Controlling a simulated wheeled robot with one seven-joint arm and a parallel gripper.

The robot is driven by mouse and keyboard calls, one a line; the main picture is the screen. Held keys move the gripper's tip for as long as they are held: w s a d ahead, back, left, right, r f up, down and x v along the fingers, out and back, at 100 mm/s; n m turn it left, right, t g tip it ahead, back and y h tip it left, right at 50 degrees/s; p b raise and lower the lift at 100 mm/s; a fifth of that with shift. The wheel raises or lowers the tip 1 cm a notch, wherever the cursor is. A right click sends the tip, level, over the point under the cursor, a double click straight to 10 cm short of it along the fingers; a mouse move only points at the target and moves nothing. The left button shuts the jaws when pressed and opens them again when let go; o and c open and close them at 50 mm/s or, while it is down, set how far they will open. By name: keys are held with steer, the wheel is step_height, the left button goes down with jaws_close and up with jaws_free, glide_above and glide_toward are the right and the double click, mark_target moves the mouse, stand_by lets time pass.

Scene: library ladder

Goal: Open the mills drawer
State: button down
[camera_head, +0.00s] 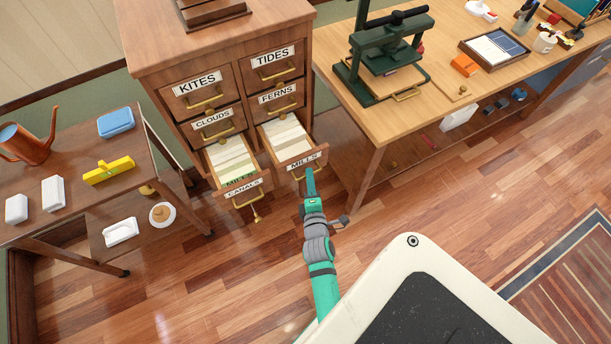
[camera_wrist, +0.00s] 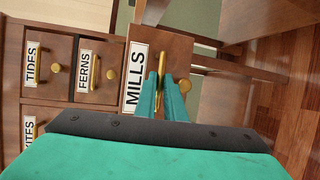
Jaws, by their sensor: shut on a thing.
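The mills drawer (camera_head: 287,143) is the bottom right drawer of the wooden cabinet. It stands pulled out, with pale cards showing inside. Its front carries a white MILLS label (camera_wrist: 135,76) and a brass handle (camera_wrist: 162,64), both also visible in the wrist view. My gripper (camera_head: 310,174) is at the drawer front, with its fingers shut on the brass handle. In the wrist view the teal fingertips (camera_wrist: 164,82) close around the handle's lower part. The fingers hide part of the handle.
The canals drawer (camera_head: 247,188) beside it is also pulled out, with a small brass item (camera_head: 256,215) hanging below its front. A side table (camera_head: 75,165) stands left. A workbench (camera_head: 385,118) with a green press (camera_head: 385,55) stands right. The wooden floor in front is clear.

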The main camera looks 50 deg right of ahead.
steer(key=shift+s+d, duration=0.2)
steer(key=shift+d, duration=0.15)
steer(key=c, duration=2.1)
jaws_free()
steer(key=shift+w+a, duration=0.1)
steer(key=v, duration=1)
steer(key=shift+s+a, duration=0.3)
